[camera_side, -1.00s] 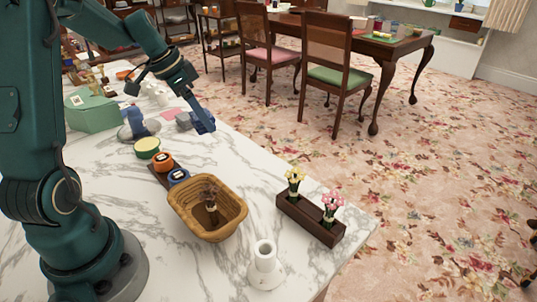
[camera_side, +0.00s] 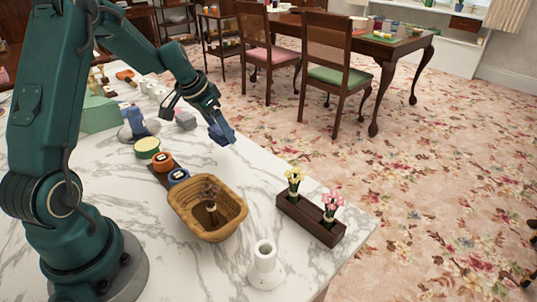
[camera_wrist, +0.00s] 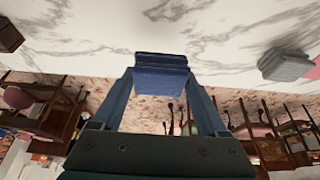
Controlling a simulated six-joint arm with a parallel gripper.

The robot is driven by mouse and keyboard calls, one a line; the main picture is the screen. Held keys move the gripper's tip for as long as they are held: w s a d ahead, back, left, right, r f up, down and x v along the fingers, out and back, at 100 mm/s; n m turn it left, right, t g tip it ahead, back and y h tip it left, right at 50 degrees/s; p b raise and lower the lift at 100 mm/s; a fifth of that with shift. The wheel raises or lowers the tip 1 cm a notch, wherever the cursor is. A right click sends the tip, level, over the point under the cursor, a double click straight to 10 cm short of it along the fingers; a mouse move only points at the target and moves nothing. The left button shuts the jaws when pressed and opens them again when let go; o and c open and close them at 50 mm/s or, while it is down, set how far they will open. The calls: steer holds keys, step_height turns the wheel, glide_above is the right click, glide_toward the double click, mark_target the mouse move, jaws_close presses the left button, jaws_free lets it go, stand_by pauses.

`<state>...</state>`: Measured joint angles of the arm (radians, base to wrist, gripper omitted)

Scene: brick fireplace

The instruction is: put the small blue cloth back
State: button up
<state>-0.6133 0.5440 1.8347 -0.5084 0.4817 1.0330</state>
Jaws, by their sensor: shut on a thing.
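The small blue cloth (camera_wrist: 160,76) is a folded dark blue bundle. It sits between the fingertips of my gripper (camera_wrist: 160,82) in the wrist view, and the gripper is shut on it. In the side view my gripper (camera_side: 222,134) is above the right edge of the marble table, and the cloth is hard to tell from the blue fingers. A grey folded cloth (camera_side: 186,121) lies on the marble to the left of the gripper. It also shows at the right of the wrist view (camera_wrist: 287,65), with a pink cloth (camera_wrist: 314,70) beside it.
A wicker basket (camera_side: 176,208) with a brown item inside stands on the marble table (camera_side: 130,190). A dark flower holder (camera_side: 312,222) and a white candlestick-like piece (camera_side: 265,270) stand towards the front. Round tins (camera_side: 147,146) and a green box (camera_side: 97,116) are at left. Marble between gripper and flower holder is clear.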

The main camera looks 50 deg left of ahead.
mark_target(226, 154)
steer(key=shift+w+d+f, duration=0.15)
steer(key=shift+w+f, duration=0.05)
steer(key=shift+w, duration=0.05)
steer(key=shift+d+f, duration=0.1)
steer(key=shift+f, duration=1.85)
steer(key=shift+f, duration=0.2)
steer(key=o, duration=1.2)
steer(key=shift+r, duration=0.15)
